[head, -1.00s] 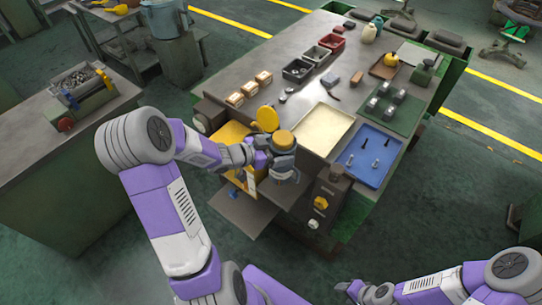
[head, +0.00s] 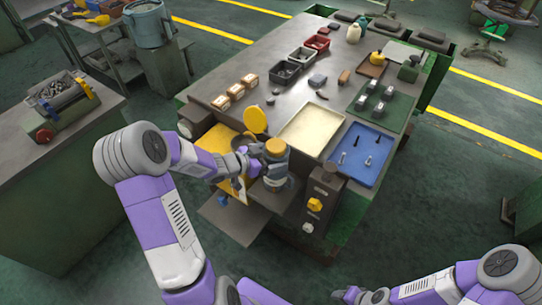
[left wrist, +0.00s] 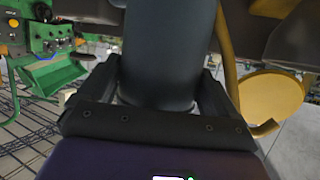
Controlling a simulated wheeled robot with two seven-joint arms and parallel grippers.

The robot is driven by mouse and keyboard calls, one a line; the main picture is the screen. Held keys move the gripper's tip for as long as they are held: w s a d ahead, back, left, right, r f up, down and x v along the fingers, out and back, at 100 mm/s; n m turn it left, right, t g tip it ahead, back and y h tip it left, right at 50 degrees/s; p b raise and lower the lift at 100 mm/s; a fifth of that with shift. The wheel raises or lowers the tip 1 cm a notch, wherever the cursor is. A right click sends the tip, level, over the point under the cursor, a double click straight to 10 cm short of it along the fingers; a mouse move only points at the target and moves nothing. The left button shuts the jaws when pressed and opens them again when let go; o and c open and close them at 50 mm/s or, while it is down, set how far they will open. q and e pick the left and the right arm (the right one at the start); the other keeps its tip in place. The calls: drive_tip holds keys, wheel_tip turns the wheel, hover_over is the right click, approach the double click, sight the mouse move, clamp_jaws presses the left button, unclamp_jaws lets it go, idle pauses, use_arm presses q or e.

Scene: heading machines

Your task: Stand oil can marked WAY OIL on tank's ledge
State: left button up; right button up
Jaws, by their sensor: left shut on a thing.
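My left gripper (head: 262,163) is shut on a grey can with a yellow cap (head: 275,148), held upright at the front of the bench. Its label cannot be read. In the left wrist view the can is a dark cylinder (left wrist: 170,55) between the fingers. The yellow tank (head: 217,140) is at the bench's front left, partly hidden by my arm, with a round yellow lid (head: 255,120) raised. The can is over or on a grey ledge (head: 268,199); I cannot tell whether its base touches. My right gripper (head: 352,296) is at the bottom edge, its jaws unclear.
A dark block with a yellow knob (head: 322,195) stands close right of the can. A cream tray (head: 312,130) and a blue tray (head: 375,150) lie behind it. A lower grey plate (head: 230,218) sticks out in front. Several small boxes and bins fill the bench's back left.

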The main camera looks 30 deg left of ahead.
use_arm(q)
drive_tip(key=shift+f+b, duration=0.4)
drive_tip(key=shift+f, duration=0.05)
idle(0.5)
drive_tip(key=o, duration=1.7)
drive_tip(key=shift+c, duration=0.2)
drive_tip(key=shift+f, duration=0.1)
drive_tip(key=p+v, duration=0.1)
drive_tip(key=v, duration=0.6)
drive_tip(key=shift+s+r, duration=0.2)
drive_tip(key=shift+s, duration=0.05)
